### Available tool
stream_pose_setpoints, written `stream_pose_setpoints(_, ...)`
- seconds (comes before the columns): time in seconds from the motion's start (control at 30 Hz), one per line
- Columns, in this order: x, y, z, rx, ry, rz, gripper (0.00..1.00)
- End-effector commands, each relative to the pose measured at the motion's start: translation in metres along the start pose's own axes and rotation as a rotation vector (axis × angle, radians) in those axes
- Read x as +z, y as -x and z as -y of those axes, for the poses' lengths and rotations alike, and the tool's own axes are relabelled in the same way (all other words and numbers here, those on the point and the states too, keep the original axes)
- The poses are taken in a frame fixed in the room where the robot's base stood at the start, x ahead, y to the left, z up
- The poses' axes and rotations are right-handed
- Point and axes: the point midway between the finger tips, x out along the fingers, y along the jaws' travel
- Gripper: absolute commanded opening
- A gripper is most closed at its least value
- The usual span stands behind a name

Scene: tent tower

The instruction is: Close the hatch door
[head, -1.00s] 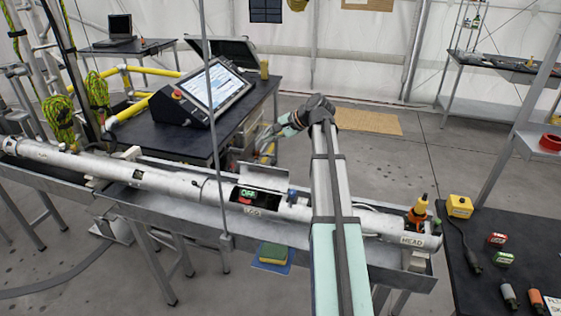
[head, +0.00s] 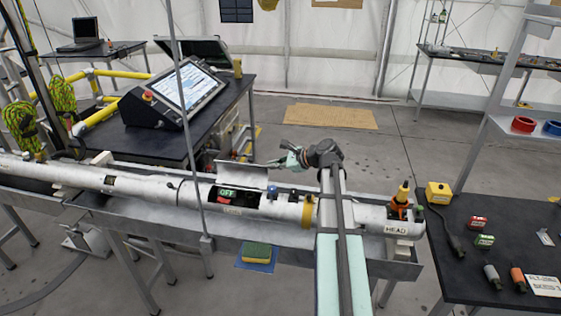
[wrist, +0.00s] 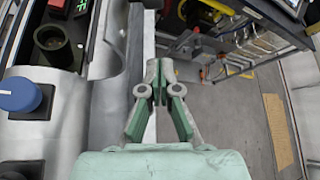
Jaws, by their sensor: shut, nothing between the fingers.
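The hatch door (head: 243,174) is a curved metal panel standing open along the back edge of the long white tube (head: 140,187). The tube's opening (head: 240,197) is uncovered, with a green OFF label and a red part inside. My gripper (head: 277,164) is just right of the door's right end, pointing left. In the wrist view my gripper (wrist: 158,66) is shut and empty.
A blue knob (wrist: 20,94) sticks up from the tube near my gripper. A black table with a console (head: 188,92) stands behind the tube. A dark table (head: 490,235) with small parts stands at the right. Open floor lies behind my gripper.

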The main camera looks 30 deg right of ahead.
Motion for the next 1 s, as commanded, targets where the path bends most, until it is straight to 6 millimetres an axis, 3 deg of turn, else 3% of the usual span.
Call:
stream_pose_setpoints(0.27, 0.002, -0.055, 0.002, 0.004, 0.0, 0.001, 0.0)
stream_pose_setpoints(0.4, 0.022, -0.047, 0.001, 0.0, 0.003, 0.0, 0.0)
stream_pose_setpoints(0.6, 0.036, -0.043, 0.0, 0.0, 0.002, -0.001, 0.0)
stream_pose_setpoints(1.0, 0.038, -0.042, 0.0, 0.0, 0.002, -0.001, 0.0)
